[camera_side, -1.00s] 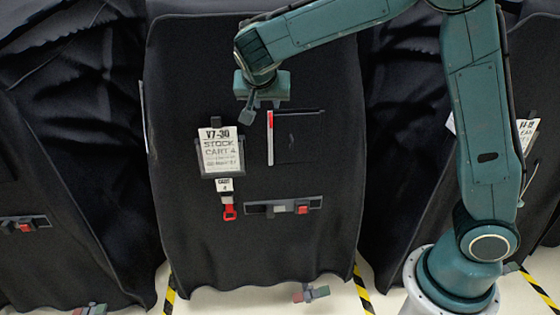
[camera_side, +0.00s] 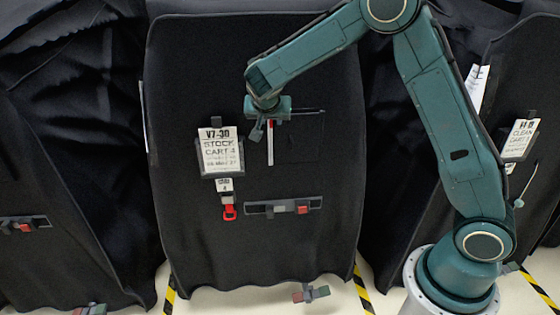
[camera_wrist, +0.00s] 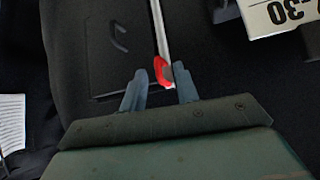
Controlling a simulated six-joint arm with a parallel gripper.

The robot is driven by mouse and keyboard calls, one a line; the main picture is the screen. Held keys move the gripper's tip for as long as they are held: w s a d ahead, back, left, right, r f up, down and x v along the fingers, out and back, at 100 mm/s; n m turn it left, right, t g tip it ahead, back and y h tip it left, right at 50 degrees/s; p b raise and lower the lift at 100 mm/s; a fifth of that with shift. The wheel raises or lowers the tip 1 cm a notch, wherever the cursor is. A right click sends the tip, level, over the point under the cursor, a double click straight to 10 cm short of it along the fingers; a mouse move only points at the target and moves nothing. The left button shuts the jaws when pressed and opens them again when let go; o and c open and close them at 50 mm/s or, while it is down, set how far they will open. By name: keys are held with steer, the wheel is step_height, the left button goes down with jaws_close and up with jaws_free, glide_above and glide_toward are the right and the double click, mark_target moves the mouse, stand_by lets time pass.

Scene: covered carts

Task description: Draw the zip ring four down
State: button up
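The red zip ring (camera_wrist: 161,72) is at the end of a pale, straight zip strip (camera_wrist: 158,25) on the black cover of the cart labelled V7-30 Stock Cart 4. In the side view the pale strip (camera_side: 270,150) hangs upright, and the red ring (camera_side: 271,124) is at its top, partly hidden by my gripper. My gripper (camera_side: 265,128) is at the top of the strip. In the wrist view its two fingers (camera_wrist: 158,88) are apart, one on each side of the red ring. The gripper is open, and I cannot tell whether a finger touches the ring.
The label holder (camera_side: 219,152) hangs just left of the strip, with a red clip (camera_side: 229,212) below it. A buckle strip (camera_side: 284,207) crosses the cover lower down. Other covered carts (camera_side: 60,150) stand on both sides. Yellow-black tape (camera_side: 363,292) marks the floor.

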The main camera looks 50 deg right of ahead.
steer(key=shift+w+d+f, duration=0.25)
steer(key=shift+d+f, duration=0.15)
steer(key=shift+f, duration=0.05)
steer(key=shift+c, duration=0.2)
jaws_close()
